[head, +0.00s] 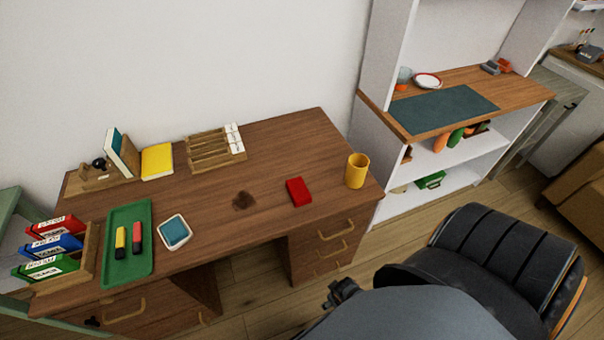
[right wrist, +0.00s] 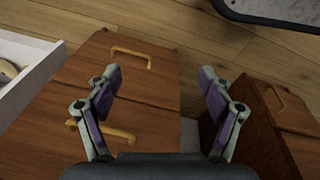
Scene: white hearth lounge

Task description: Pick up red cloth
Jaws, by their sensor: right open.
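The red cloth (head: 299,191) is a small folded red block lying flat on the brown desk (head: 270,150), near its right front part, left of a yellow cup (head: 357,171). My right gripper (right wrist: 160,75) is open and empty in the right wrist view, with its two fingers wide apart. Behind the fingers are wooden drawer fronts with handles and the floor; the cloth is not visible in that view. A small dark part at the desk's front in the head view looks like part of my arm, but I cannot tell which. My left gripper is not in view.
The desk also holds a green tray (head: 113,268) with two markers, a blue-topped dish (head: 174,232), a wooden rack (head: 213,158), books and binders. A white shelf (head: 452,170) and black chair (head: 470,255) stand right.

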